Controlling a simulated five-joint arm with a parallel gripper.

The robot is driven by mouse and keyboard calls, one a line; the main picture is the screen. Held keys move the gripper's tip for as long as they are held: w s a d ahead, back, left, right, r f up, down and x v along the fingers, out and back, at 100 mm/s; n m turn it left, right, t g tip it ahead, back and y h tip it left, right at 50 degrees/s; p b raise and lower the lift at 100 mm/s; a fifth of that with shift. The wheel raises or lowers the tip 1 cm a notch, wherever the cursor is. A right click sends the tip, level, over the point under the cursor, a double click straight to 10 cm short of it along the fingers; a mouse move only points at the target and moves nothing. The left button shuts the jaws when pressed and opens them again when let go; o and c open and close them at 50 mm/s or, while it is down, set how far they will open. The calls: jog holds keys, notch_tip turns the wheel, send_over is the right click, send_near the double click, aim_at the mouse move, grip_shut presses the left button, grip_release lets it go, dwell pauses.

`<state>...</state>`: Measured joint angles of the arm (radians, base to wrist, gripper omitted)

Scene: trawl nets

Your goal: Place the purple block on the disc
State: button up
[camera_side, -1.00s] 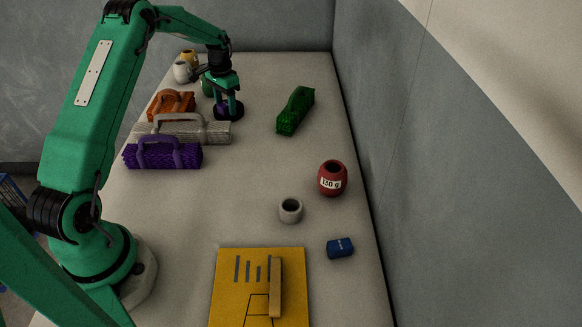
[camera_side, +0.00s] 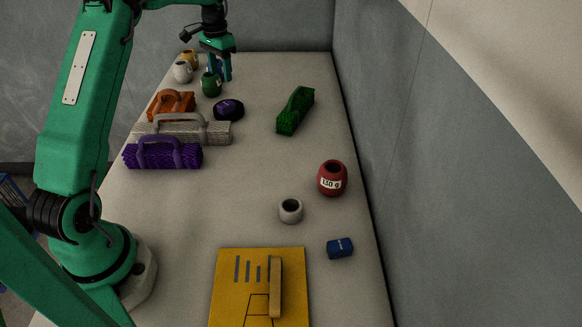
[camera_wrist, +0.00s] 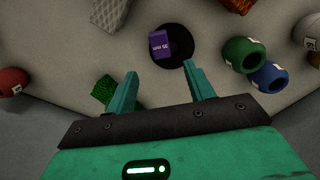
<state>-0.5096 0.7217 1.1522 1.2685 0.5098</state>
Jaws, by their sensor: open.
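The purple block (camera_wrist: 159,44) lies on the black disc (camera_wrist: 183,50) in the wrist view, toward the disc's left side. In the side view the purple block (camera_side: 229,107) sits on top of the dark disc (camera_side: 228,116), beside the grey net bundle. My gripper (camera_side: 222,78) is open and empty. It is above and behind the disc, apart from the block. In the wrist view its two fingers (camera_wrist: 159,83) are spread, with nothing between them.
Green (camera_side: 211,85), white (camera_side: 182,71) and yellow (camera_side: 189,58) pots stand close to my gripper; a blue pot (camera_wrist: 270,77) is near too. Orange (camera_side: 171,105), grey (camera_side: 178,131) and purple (camera_side: 163,154) handled bundles lie left. A green bundle (camera_side: 295,111) lies right.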

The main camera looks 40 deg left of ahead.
jog(key=shift+r, duration=0.35)
jog(key=shift+d, duration=0.1)
dwell(0.3)
jog(key=s+d+r+t, duration=0.1)
jog(key=s+d+r, duration=0.45)
jog(key=d, duration=0.35)
jog(key=s+d+r+t, duration=0.2)
jog(key=s+d+r, duration=0.3)
jog(key=d+r, duration=0.25)
jog(key=s+d+f+t, duration=0.1)
jog(key=s+d+f, duration=0.1)
jog(key=s+d, duration=0.3)
jog(key=s+d+f+t, duration=0.1)
jog(key=s+d, duration=0.5)
jog(key=s, duration=0.6)
jog(key=shift+s+d+f+t, duration=0.3)
jog(key=shift+s+f, duration=0.05)
jog(key=shift+f, duration=0.1)
